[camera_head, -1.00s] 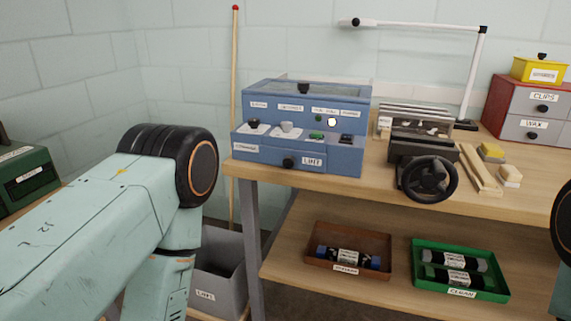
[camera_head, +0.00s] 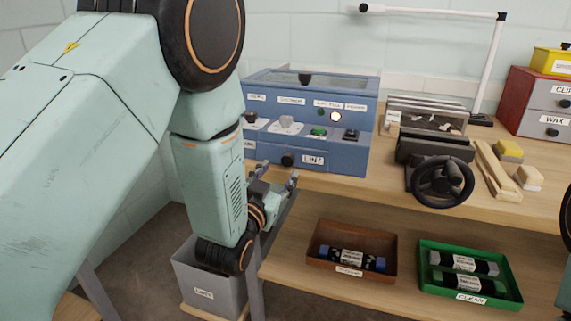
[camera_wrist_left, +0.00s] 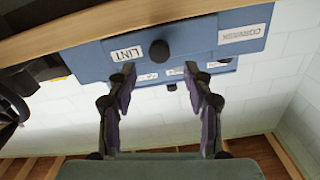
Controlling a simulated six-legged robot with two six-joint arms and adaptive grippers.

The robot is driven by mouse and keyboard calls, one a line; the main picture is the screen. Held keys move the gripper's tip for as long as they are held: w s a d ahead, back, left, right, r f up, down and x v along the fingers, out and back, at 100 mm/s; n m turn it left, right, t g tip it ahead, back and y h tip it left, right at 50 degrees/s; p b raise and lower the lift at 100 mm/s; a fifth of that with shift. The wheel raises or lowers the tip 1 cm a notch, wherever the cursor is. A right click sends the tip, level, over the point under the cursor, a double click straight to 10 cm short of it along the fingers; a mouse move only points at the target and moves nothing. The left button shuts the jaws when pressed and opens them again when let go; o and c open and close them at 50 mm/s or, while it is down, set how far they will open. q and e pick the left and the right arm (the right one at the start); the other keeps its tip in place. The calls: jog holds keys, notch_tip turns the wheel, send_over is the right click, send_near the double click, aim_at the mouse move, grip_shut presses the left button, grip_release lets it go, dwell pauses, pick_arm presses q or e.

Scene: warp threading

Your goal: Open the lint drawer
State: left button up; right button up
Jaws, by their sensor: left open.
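The lint drawer (camera_head: 335,162) is the low blue front of the blue machine (camera_head: 358,102) on the bench, with a white LINT label and a round black knob (camera_head: 287,160). It looks shut, flush with the front. My left gripper (camera_head: 280,184) is open and empty, just below and in front of the drawer, near the bench edge. In the left wrist view the knob (camera_wrist_left: 159,50) shows beyond and between the spread fingers of my left gripper (camera_wrist_left: 160,78), apart from them. My right gripper is not in view.
The bench top (camera_head: 395,186) has its edge just by my left gripper. A vise-like device with a black handwheel (camera_head: 443,182) stands to the right. Below are a brown tray (camera_head: 315,246), a green tray (camera_head: 425,275) and a grey lint bin (camera_head: 205,285).

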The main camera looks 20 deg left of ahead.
aim_at(286, 162)
pick_arm(q)
jog(key=w+b, duration=0.1)
jog(key=w, duration=0.4)
jog(key=shift+w+d, duration=0.1)
jog(key=shift+w, duration=0.25)
jog(key=shift+s, duration=0.1)
jog(key=shift+c, duration=0.6)
grip_shut()
